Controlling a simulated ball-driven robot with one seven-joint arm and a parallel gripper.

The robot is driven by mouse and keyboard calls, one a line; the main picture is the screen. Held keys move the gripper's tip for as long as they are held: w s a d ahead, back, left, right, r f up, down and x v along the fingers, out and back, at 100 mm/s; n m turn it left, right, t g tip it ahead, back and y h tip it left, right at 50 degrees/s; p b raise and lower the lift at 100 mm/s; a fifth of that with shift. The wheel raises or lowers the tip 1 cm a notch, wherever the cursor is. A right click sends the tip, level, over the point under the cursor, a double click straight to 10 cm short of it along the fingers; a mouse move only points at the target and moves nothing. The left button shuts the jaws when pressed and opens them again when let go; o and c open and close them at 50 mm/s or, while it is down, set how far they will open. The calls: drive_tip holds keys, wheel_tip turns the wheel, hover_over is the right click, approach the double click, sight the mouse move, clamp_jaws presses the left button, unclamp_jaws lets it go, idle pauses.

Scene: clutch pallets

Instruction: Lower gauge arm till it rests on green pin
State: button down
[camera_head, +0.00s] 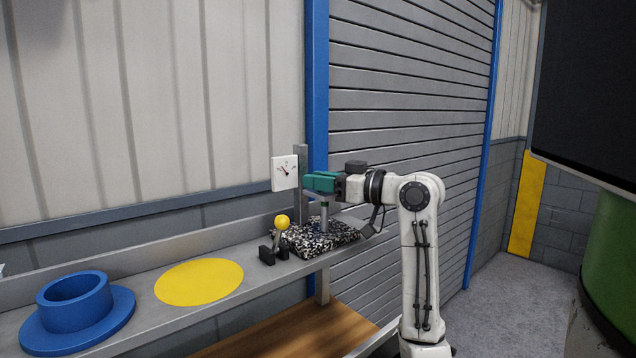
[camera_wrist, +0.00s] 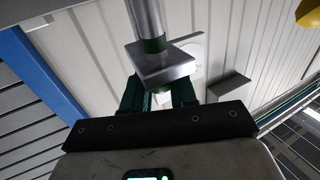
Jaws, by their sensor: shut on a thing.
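My gripper (camera_head: 318,182) has teal fingers and reaches in from the right, above the speckled stone base (camera_head: 292,238). In the wrist view the fingers (camera_wrist: 159,95) are shut on a small part of the gauge arm, below its grey metal block (camera_wrist: 165,64). A grey pin (camera_head: 325,222) with a green band stands upright on the base, under my fingers. In the wrist view the pin (camera_wrist: 146,18) meets the block's outline at its green band; I cannot tell whether they touch. The fingers hide most of the gauge arm in the head view.
A white dial (camera_head: 285,172) with a needle is beside the grey post (camera_head: 301,160). A yellow ball knob (camera_head: 281,221) on a black fixture (camera_head: 268,254) stands left of the base. A yellow disc (camera_head: 198,281) and a blue flanged ring (camera_head: 75,312) lie further left on the shelf.

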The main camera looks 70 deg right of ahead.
drive_tip(key=c, duration=1)
unclamp_jaws()
drive_tip(key=shift+s, duration=0.1)
drive_tip(key=s, duration=0.3)
drive_tip(key=s+a+b, duration=0.1)
drive_tip(key=s, duration=0.3)
drive_tip(key=s+b, duration=0.1)
drive_tip(key=s, duration=0.2)
drive_tip(key=shift+s+a, duration=0.25)
drive_tip(key=shift+a, duration=0.15)
drive_tip(key=shift+c, duration=0.2)
